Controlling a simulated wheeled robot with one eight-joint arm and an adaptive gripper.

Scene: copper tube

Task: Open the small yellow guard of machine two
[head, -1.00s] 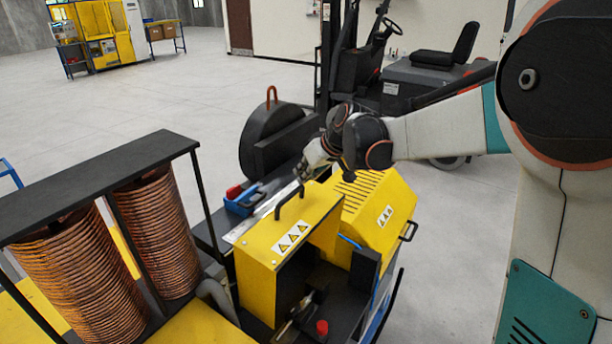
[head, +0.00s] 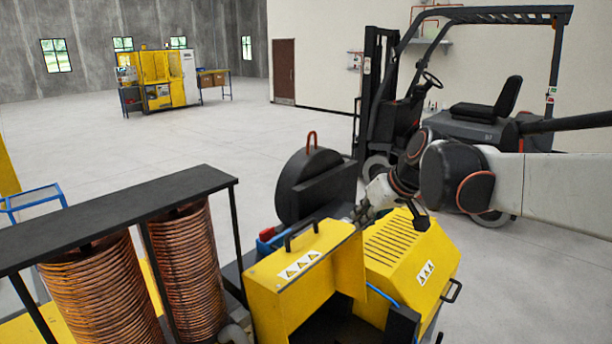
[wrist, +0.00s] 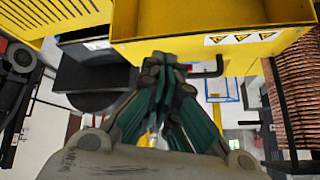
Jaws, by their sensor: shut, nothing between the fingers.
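The small yellow guard (head: 295,272) with warning triangles on its top sits on the machine in the lower middle of the head view. Its black bar handle (head: 300,236) stands on the far part of its top. My gripper (head: 358,214) is just behind and to the right of the guard, apart from the handle. In the wrist view the yellow guard (wrist: 160,25) fills the top, with the handle (wrist: 208,68) right of my fingertips. My gripper (wrist: 165,65) is shut and empty there, its fingers together close to the guard's edge; contact cannot be told.
A larger vented yellow cover (head: 410,250) stands right of the guard, under my arm. Copper coils (head: 185,260) under a black top bar (head: 120,200) stand left. A black round housing (head: 312,185) is behind. A forklift (head: 450,110) is farther back. Open floor lies beyond.

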